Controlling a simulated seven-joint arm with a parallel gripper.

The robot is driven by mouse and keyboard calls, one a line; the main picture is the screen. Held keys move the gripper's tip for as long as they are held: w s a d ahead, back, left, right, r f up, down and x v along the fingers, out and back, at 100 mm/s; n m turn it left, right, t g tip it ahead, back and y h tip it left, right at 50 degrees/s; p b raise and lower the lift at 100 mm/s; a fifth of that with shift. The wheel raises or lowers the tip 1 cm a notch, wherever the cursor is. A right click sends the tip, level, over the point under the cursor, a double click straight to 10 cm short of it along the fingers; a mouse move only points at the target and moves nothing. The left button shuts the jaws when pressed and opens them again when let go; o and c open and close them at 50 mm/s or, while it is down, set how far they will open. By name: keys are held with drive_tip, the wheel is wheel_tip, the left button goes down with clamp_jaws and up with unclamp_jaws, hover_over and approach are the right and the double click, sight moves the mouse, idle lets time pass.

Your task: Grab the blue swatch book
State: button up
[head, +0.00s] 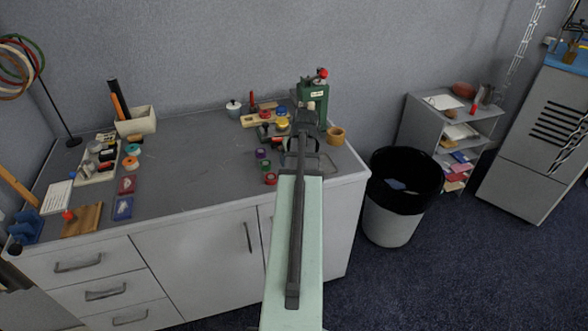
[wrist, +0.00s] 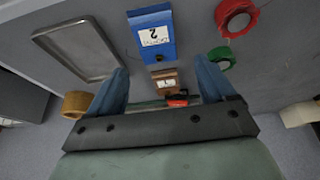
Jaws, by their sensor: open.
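A blue swatch book (wrist: 152,40) with a white label lies on the grey table in the wrist view, just beyond my fingertips. My gripper (wrist: 161,66) is open, with its two blue fingers apart. A smaller brown labelled piece (wrist: 165,81) shows between the fingers, nearer to the palm than the blue book. Nothing is held. In the head view my gripper (head: 304,122) is over the right part of the table, and my arm hides the blue book there. A flat blue piece with a pale label (head: 122,208) also lies at the table's left front.
A metal tray (wrist: 76,49) lies left of the blue book in the wrist view. A red roll (wrist: 236,18) and a green roll (wrist: 221,58) lie to its right. A tan roll (head: 336,136) and a green device (head: 313,98) stand near. The table's middle (head: 190,150) is clear.

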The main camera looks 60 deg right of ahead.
drive_tip(key=shift+s+x, duration=0.2)
drive_tip(key=shift+x, duration=2.05)
drive_tip(key=shift+a, duration=0.1)
drive_tip(key=c, duration=1.1)
drive_tip(key=shift+c, duration=0.2)
